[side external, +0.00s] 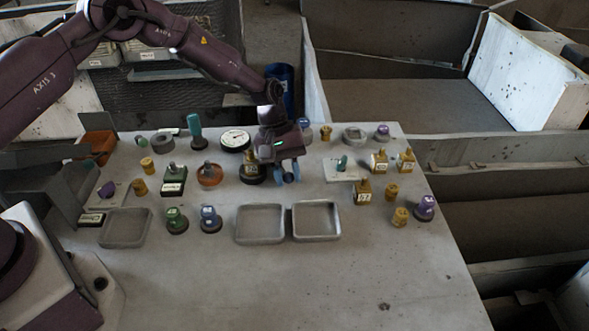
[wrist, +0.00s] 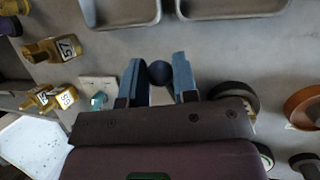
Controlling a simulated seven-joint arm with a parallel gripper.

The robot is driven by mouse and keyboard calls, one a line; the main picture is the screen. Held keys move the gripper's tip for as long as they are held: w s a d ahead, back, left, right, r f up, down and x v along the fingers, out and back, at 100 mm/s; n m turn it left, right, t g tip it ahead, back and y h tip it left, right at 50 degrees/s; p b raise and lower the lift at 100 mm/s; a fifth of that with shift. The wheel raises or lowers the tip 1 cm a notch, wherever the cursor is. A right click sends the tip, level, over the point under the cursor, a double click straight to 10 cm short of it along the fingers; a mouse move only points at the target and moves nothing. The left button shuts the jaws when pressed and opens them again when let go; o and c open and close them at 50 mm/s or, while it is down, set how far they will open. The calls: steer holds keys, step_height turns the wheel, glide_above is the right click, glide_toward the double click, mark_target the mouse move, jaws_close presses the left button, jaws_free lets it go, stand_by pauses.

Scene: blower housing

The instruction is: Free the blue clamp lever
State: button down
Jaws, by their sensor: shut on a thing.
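My gripper (side external: 286,174) is low over the middle of the grey table, behind the two right-hand trays. In the wrist view, its two light blue fingers (wrist: 159,80) are closed on either side of a dark blue ball (wrist: 160,73). This ball looks like the knob of the blue clamp lever. The rest of the lever and its mount are hidden by the fingers and gripper body. In the side view the ball cannot be made out between the fingers.
A brass part marked 57 (side external: 363,190) and a white plate with a teal lever (side external: 342,168) stand to the right. A dark round base (side external: 250,179) and an orange dish (side external: 209,176) stand left. Empty trays (side external: 260,241) lie in front; the table's front is clear.

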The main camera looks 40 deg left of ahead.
steer(key=shift+s+a+m+g+y, duration=0.15)
steer(key=shift+s+a+m+g, duration=0.2)
steer(key=shift+m, duration=0.4)
steer(key=shift+s+a+m+g+y, duration=0.15)
steer(key=shift+s+a+m+g, duration=0.15)
steer(key=shift+m, duration=0.45)
steer(key=shift+s, duration=0.1)
steer(key=c, duration=0.9)
jaws_free()
steer(key=shift+d, duration=0.1)
steer(key=v, duration=1.3)
steer(key=s+a+r+m+t+y, duration=0.1)
steer(key=s+r+m+t, duration=0.1)
steer(key=s+r, duration=0.4)
steer(key=s+a+r+m+t+y, duration=0.1)
steer(key=s+r, duration=0.6)
steer(key=s, duration=0.7)
steer(key=s+a+r+m+t+y, duration=0.1)
steer(key=s+r+t, duration=0.4)
steer(key=s, duration=0.5)
steer(key=shift+s+a+r+m+y, duration=0.25)
steer(key=shift+r+m+y, duration=0.4)
steer(key=shift+m, duration=0.45)
